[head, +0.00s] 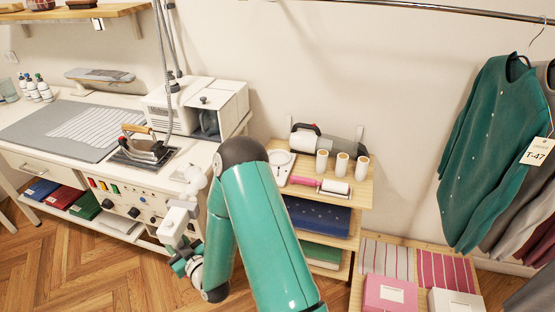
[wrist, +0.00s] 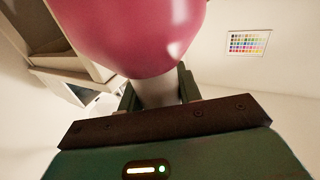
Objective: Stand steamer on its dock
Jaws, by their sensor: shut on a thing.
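My gripper (head: 181,256) is low in front of the white workbench, left of my teal arm. In the wrist view its two fingers (wrist: 158,94) are shut on the pale neck of the steamer (wrist: 130,35), whose rounded, glossy pink body fills the top of that view. In the head view a white part that seems to be the steamer (head: 176,222) stands up above the gripper; its pink body cannot be made out there. A flat white piece with a round recess (head: 283,166), on the wooden shelf unit, may be the dock; I cannot tell for sure.
An iron (head: 145,148) and white machine (head: 205,108) stand on the workbench. Garments (head: 490,150) hang at right. Open floor lies at lower left.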

